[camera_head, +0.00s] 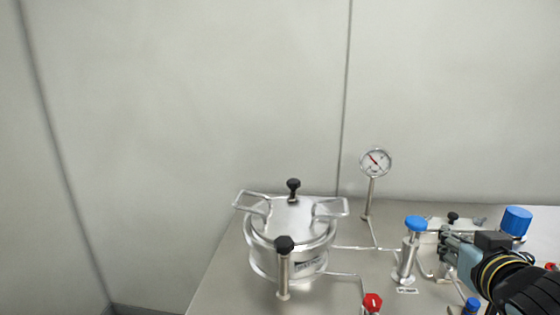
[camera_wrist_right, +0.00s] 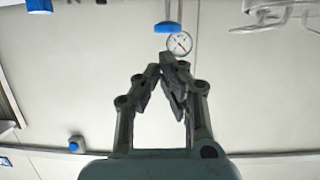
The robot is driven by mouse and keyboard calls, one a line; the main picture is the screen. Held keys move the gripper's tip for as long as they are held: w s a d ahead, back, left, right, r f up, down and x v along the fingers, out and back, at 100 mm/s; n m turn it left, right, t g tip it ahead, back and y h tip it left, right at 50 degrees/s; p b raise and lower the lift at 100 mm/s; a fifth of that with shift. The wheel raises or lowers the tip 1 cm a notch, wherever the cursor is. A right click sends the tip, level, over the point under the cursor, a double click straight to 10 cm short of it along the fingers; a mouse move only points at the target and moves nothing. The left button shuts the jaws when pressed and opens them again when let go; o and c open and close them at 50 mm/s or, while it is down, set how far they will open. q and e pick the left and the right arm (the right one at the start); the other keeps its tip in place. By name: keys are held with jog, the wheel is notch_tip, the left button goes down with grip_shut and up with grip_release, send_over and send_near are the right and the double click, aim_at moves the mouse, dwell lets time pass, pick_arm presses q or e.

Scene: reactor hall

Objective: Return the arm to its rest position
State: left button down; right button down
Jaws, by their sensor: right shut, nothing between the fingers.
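My right gripper (camera_head: 447,242) comes in from the right in the head view, level with the tops of the valves at the right of the steel table (camera_head: 225,292). In the right wrist view the two fingers of the right gripper (camera_wrist_right: 165,62) meet at their tips, shut with nothing between them. A blue-capped valve (camera_head: 415,223) stands just left of the fingers in the head view; I cannot tell the exact gap. My left gripper is in neither view.
A lidded steel vessel (camera_head: 290,250) stands on the table's left part. A pressure gauge (camera_head: 375,162) rises behind on a thin post. A red knob (camera_head: 372,302) is at the front, and a larger blue knob (camera_head: 516,220) is beyond my arm. Thin pipes link them.

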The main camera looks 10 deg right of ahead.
jog(key=s+a+f+n+g+y, duration=0.1)
jog(key=s+a+f+g, duration=0.15)
jog(key=s, duration=0.55)
jog(key=s+a+f+n+g+y, duration=0.15)
jog(key=s+g, duration=0.25)
jog(key=s, duration=0.4)
jog(key=s+a+f+n+g, duration=0.1)
jog(key=s+a+f+g, duration=0.2)
jog(key=s, duration=0.5)
notch_tip(320, 180, down, 38)
jog(key=s+d+g+b, duration=0.2)
jog(key=s+d+b, duration=0.1)
jog(key=b, duration=0.8)
jog(key=s+f+g+b, duration=0.1)
jog(key=s+f+b, duration=0.6)
jog(key=s+f, duration=1)
notch_tip(320, 180, down, 4)
jog(key=shift+s+d+f, duration=0.15)
jog(key=shift+s+d, duration=0.05)
jog(key=shift+d, duration=0.05)
jog(key=shift+g, duration=0.25)
